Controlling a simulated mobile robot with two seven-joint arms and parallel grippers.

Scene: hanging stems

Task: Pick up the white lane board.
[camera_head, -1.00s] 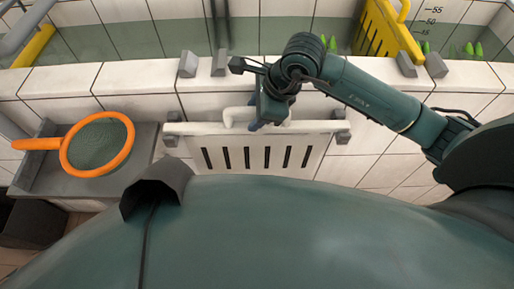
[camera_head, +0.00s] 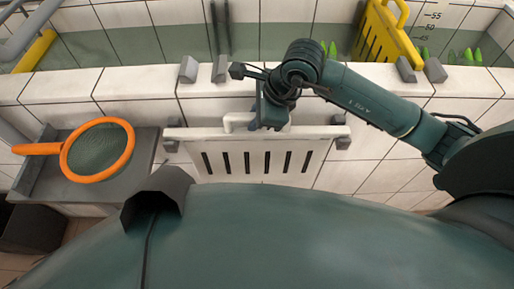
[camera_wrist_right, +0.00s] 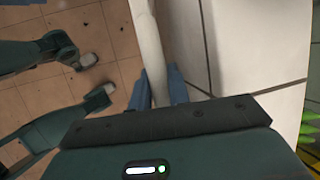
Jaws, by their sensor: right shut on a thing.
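The white lane board (camera_head: 222,174) has several dark vertical slots and hangs upright against the tiled wall, its long top bar resting at grey brackets on both sides. A white raised handle (camera_head: 237,119) stands above its top bar. My right gripper (camera_head: 268,125) is over the handle's right part and hides it. In the right wrist view, the white handle (camera_wrist_right: 148,38) runs between the blue fingertips of my right gripper (camera_wrist_right: 158,88), which is shut on it. My left gripper is not in view.
An orange-rimmed net (camera_head: 98,150) lies on a grey ledge at left. A yellow slotted board (camera_head: 384,40) stands in the water-filled basin behind the tiled rim (camera_head: 120,84). Grey brackets (camera_head: 188,69) sit on the rim. Green pointed things show at back right.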

